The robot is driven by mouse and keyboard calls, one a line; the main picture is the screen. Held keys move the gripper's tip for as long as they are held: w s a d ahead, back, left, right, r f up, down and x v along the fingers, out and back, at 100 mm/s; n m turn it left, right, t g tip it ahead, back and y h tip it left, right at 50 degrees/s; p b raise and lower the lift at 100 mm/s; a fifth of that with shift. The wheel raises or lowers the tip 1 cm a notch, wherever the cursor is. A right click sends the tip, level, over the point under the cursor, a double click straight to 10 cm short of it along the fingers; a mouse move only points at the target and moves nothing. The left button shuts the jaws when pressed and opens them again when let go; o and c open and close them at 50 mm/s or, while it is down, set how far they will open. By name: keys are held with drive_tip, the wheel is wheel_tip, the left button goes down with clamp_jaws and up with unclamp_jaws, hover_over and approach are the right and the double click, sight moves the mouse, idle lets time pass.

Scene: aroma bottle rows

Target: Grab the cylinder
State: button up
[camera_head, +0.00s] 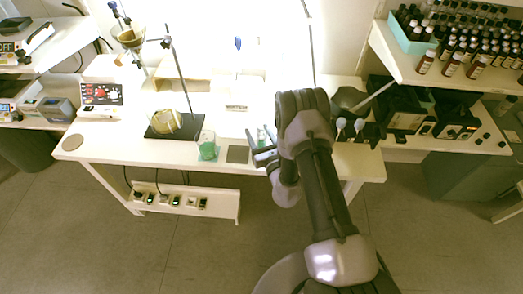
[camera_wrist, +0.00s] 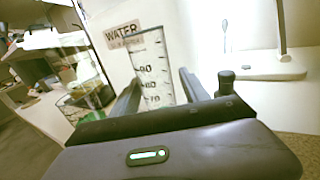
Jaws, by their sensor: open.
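The cylinder (camera_wrist: 152,68) is clear, with dark graduation marks and numbers, and stands upright in the wrist view. A WATER label (camera_wrist: 123,31) shows at its upper left; I cannot tell whether it is on the cylinder or behind it. My gripper (camera_wrist: 158,84) is open, and the cylinder shows between its two fingers. I cannot tell whether either finger touches it. The cylinder's base is hidden by my gripper body. In the head view my gripper (camera_head: 257,147) is low over the table's front part, and the cylinder (camera_head: 261,135) is a small, partly hidden greenish shape beside it.
A beaker with green liquid (camera_head: 207,149) stands left of my gripper on the white table (camera_head: 110,143). A dark square plate (camera_head: 238,155) lies between them. A stand with a round flask (camera_head: 166,122) is farther left. Dark devices (camera_head: 402,108) stand at right, below a bottle shelf (camera_head: 400,62).

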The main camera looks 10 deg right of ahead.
clamp_jaws()
idle(1.4)
